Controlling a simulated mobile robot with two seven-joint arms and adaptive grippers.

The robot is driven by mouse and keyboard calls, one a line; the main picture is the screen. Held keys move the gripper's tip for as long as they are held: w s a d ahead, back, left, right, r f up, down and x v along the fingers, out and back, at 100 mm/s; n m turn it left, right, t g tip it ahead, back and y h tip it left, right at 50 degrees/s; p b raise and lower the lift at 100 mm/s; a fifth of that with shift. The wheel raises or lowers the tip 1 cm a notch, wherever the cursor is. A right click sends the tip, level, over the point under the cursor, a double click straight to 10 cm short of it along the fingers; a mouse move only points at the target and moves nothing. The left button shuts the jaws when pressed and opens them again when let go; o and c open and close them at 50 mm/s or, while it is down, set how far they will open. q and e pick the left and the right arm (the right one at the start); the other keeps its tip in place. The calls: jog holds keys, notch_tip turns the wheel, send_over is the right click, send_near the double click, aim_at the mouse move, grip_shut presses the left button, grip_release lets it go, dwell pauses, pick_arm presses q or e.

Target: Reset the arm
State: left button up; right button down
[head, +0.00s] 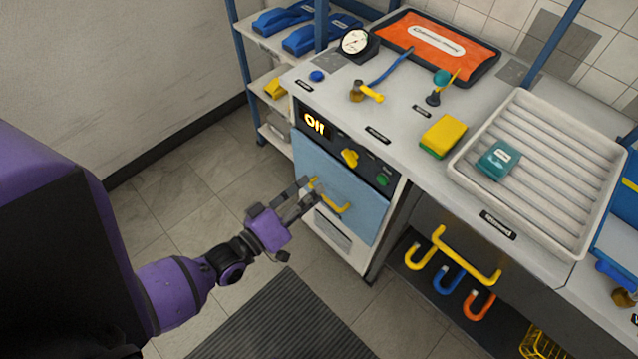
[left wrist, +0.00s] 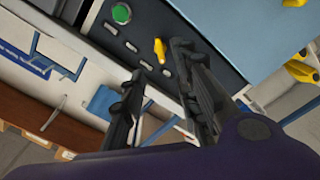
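My left gripper (head: 308,196) reaches in from the left, in front of the blue door (head: 362,194) of the cabinet. Its two fingers are apart with nothing held between them; the gap also shows in the left wrist view (left wrist: 160,95). In the head view the fingers overlap the door's yellow handle (head: 343,208). I cannot tell whether any finger touches the door. My right gripper is not in view.
The panel above the door has a lit display (head: 314,122), a yellow knob (head: 349,158) and a green button (head: 383,180). The counter holds a gauge (head: 354,42), a sponge (head: 443,134) and a white tray (head: 463,160). A yellow drawer handle (head: 468,263) juts out right. Open floor lies left.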

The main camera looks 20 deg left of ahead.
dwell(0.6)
